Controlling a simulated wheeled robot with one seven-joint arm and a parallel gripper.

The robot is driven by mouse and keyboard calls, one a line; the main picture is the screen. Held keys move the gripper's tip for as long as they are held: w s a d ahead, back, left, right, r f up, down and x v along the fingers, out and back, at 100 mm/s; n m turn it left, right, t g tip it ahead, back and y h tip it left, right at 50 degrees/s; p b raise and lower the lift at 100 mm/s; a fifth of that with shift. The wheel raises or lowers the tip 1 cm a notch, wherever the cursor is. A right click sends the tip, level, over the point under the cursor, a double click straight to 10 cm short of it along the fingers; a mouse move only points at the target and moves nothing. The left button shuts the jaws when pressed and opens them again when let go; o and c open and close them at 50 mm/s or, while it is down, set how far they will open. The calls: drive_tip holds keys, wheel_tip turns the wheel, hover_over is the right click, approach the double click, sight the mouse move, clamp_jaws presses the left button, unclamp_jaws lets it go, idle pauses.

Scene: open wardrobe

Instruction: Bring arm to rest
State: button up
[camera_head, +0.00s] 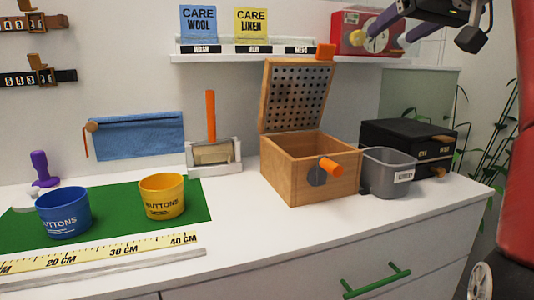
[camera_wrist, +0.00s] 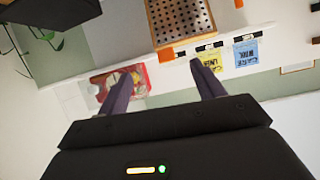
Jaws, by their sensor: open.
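My gripper (camera_head: 388,32) is at the upper right of the head view, raised in front of the shelf's right end, near a red box (camera_head: 352,38) with a yellow-and-white dial. In the wrist view my gripper (camera_wrist: 162,68) has its two purple fingers spread wide, with nothing between them. The red box (camera_wrist: 103,80) shows behind the left finger there. The arm is only partly in view.
A wooden box (camera_head: 311,178) with its perforated lid up stands on the white counter, beside a grey bin (camera_head: 385,178) and a black case (camera_head: 395,137). Blue (camera_head: 63,216) and yellow (camera_head: 162,199) cups stand on a green mat (camera_head: 112,228). A shelf (camera_head: 250,58) hangs above.

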drive_tip(key=s+a+f+m+g+h, duration=0.1)
drive_tip(key=s+f, duration=0.5)
drive_tip(key=f, duration=1)
drive_tip(key=s+a+f+m+g+h, duration=0.1)
drive_tip(key=s+a+f+g, duration=0.2)
drive_tip(key=s+f, duration=0.4)
drive_tip(key=s+a+f+m+g+h, duration=0.1)
drive_tip(key=s+f, duration=0.6)
drive_tip(key=f, duration=1.8)
drive_tip(key=shift+s+a+g+h, duration=0.25)
drive_tip(key=shift+a+g+h, duration=0.35)
drive_tip(key=shift+a+g, duration=0.3)
